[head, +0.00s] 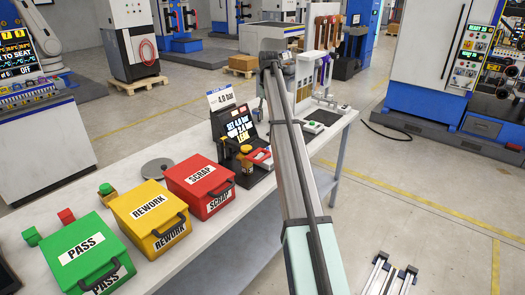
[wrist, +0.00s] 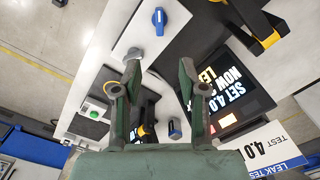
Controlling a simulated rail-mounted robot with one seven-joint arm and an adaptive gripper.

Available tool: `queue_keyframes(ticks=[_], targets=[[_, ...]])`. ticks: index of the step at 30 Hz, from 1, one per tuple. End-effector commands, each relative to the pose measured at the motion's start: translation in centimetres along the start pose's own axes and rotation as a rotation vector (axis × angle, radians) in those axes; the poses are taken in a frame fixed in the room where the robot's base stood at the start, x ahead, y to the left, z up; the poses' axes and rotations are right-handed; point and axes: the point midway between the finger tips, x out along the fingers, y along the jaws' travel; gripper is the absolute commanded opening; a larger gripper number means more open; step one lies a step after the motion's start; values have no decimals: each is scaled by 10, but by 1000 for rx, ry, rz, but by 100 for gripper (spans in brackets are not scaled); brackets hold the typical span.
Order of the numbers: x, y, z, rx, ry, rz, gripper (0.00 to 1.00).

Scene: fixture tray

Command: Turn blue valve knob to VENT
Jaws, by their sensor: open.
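A blue valve knob (wrist: 159,17) with a pale stripe sits on a white plate near the top of the wrist view, beyond my fingertips. A second, smaller blue part (wrist: 174,129) with a pale mark shows lower, between my fingers; I cannot tell what it is. No VENT marking is legible. My gripper (wrist: 160,76) is open, with nothing seen held between its two fingers. A grey round part (wrist: 134,54) lies close to the left fingertip. In the head view my arm reaches over the bench and hides part of it; I cannot make out the blue knob there.
The leak test display (wrist: 236,85) stands right of my fingers; it also shows in the head view (head: 238,125). A green button box (wrist: 92,112) is at left. Red SCRAP (head: 200,183), yellow REWORK (head: 148,215) and green PASS (head: 85,250) boxes stand along the bench.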

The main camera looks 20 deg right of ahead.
Motion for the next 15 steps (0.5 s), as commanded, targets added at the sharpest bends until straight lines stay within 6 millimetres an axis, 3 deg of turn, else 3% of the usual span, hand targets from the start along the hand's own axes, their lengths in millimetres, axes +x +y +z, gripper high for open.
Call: queue_keyframes(ticks=[5,15], targets=[[19,0,2,0,-3,0,42],[84,0,2,0,-3,0,42]])
